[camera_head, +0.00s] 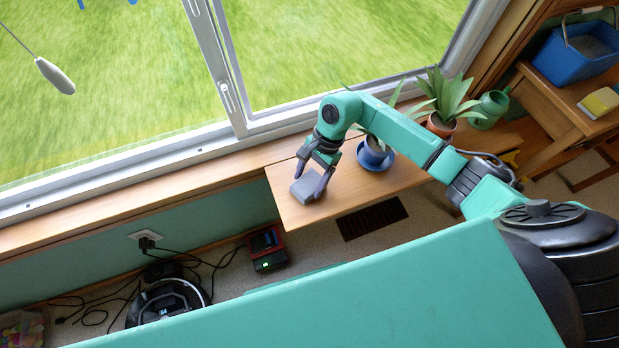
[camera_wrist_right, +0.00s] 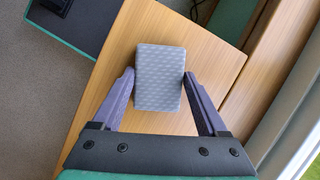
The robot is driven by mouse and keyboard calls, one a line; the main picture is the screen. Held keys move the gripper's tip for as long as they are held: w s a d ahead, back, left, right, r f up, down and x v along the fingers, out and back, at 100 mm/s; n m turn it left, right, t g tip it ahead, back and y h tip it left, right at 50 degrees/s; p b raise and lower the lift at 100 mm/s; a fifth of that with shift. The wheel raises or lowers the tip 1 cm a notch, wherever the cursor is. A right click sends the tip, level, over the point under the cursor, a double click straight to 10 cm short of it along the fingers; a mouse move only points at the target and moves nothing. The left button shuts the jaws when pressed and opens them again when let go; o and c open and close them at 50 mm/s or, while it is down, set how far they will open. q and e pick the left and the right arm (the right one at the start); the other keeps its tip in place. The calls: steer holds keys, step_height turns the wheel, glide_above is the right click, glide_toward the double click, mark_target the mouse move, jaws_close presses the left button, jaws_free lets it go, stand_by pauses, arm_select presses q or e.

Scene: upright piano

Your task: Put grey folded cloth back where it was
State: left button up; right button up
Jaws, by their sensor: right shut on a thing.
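The grey folded cloth (camera_head: 305,189) is a small textured block near the left end of a wooden shelf (camera_head: 355,192) below the window. My right gripper (camera_head: 314,180) is shut on it, with one finger on each side. In the right wrist view the cloth (camera_wrist_right: 160,70) sits between the two purple-grey fingertips of the gripper (camera_wrist_right: 160,80), over the wooden surface (camera_wrist_right: 215,55). I cannot tell whether the cloth touches the shelf or is held just above it. My left gripper is not in view.
A blue pot (camera_head: 375,156) with a plant stands on the shelf right of my gripper. A potted plant (camera_head: 441,124) and a green watering can (camera_head: 488,110) stand farther right. A red-and-black device (camera_head: 266,248) and cables lie below left. The shelf between cloth and blue pot is clear.

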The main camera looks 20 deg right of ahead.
steer(key=o, duration=1.2)
steer(key=shift+f, duration=0.1)
steer(key=shift+r, duration=0.2)
steer(key=v, duration=1.2)
steer(key=shift+b, duration=0.3)
steer(key=shift+f, duration=0.1)
